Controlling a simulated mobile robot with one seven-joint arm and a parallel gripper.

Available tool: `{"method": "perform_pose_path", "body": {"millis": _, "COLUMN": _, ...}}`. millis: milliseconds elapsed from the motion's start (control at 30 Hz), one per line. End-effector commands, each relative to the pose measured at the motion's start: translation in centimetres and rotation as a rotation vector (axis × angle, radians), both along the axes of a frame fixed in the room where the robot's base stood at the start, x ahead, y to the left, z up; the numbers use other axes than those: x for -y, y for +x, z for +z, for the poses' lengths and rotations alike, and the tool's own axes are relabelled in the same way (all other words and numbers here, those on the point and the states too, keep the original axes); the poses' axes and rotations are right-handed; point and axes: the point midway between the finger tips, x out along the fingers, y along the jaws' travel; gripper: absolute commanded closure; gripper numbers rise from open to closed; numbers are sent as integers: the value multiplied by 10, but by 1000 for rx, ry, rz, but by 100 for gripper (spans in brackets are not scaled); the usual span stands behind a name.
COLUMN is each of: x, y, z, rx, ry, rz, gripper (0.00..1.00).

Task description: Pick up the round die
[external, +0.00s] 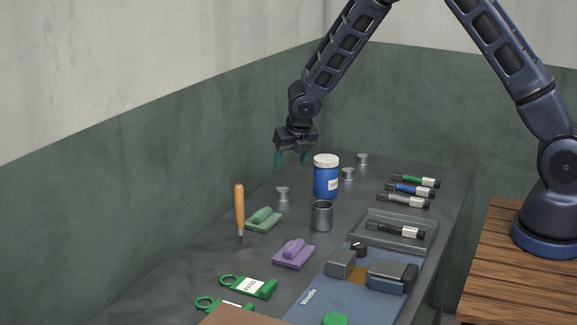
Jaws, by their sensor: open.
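Several small round metal pieces stand on the dark bench, and I cannot tell for sure which is the round die. One metal piece (282,194) stands left of the blue jar, a second metal piece (348,174) is just right of the jar, and a third metal piece (362,159) is farther back. My gripper (291,160) points down with its teal fingers apart and nothing between them. It hangs above the bench, in the picture just above the left metal piece and apart from it.
A blue jar (326,181) with a white lid and a grey metal cup (321,215) stand nearby. More markers (409,190) lie right.

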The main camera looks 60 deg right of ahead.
Motion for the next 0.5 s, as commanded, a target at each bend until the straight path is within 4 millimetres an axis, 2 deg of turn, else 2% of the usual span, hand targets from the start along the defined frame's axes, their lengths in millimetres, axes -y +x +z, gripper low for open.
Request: {"method": "perform_pose_path", "body": {"millis": 500, "x": 12, "y": 16, "z": -49, "rx": -1, "ry": 0, "rz": 2, "gripper": 39}}
